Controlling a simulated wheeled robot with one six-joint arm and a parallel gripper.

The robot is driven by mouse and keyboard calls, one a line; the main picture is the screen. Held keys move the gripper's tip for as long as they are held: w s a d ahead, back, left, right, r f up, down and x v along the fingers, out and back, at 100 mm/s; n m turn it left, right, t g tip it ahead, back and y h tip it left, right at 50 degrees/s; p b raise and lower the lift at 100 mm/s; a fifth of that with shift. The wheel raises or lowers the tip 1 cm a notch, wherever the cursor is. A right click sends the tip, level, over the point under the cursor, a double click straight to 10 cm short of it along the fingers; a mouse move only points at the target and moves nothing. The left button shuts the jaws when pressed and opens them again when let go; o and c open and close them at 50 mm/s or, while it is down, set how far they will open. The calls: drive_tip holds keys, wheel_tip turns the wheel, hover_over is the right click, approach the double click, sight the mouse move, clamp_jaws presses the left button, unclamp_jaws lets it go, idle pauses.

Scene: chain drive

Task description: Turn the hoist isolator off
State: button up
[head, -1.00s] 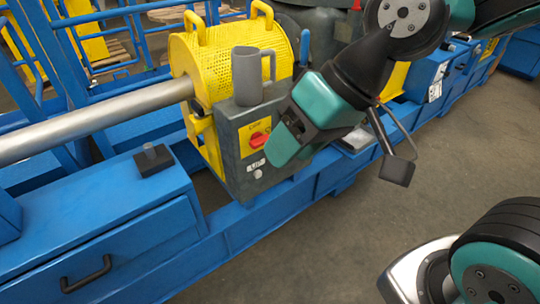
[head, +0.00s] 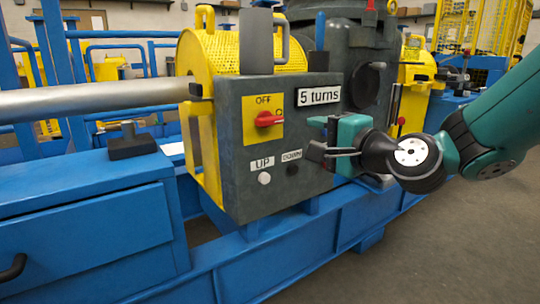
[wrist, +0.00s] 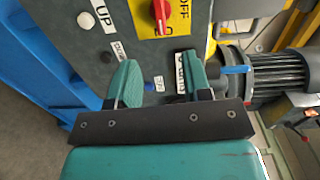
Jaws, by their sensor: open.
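The hoist isolator is a red rotary switch (head: 268,118) on a yellow plate (head: 263,134) marked OFF at the top, on the grey control box (head: 235,185). Its red handle lies about level, not pointing up at OFF. In the wrist view the red handle (wrist: 160,14) is at the top edge, partly cut off, beyond my fingertips. My gripper (head: 318,138) is open and empty, right of the switch in front of the box face, apart from the switch. In the wrist view my gripper (wrist: 158,76) shows its two teal fingers spread.
White UP (head: 264,178) and dark DOWN (head: 292,168) buttons sit below the switch. A blue frame (head: 90,220) runs below; open floor is right.

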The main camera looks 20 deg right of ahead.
sight(273, 120)
drive_tip(key=shift+m+t, duration=0.3)
drive_tip(key=shift+m, duration=0.1)
drive_tip(key=p+x, duration=0.4)
drive_tip(key=x, duration=0.1)
drive_tip(key=p+x, duration=0.5)
drive_tip(key=d+p+x, duration=0.1)
drive_tip(key=p+x, duration=0.3)
drive_tip(key=x, duration=0.1)
drive_tip(key=shift+w+f+p, duration=0.3)
drive_tip(key=shift+w+p, duration=0.1)
drive_tip(key=shift+w, duration=0.2)
drive_tip(key=shift+w+a+f+p, duration=0.1)
drive_tip(key=shift+w+p, duration=0.15)
drive_tip(key=shift+w, duration=0.15)
drive_tip(key=shift+w+a+f+p, duration=0.15)
drive_tip(key=shift+w+p, duration=0.1)
drive_tip(key=shift+w, duration=0.1)
clamp_jaws()
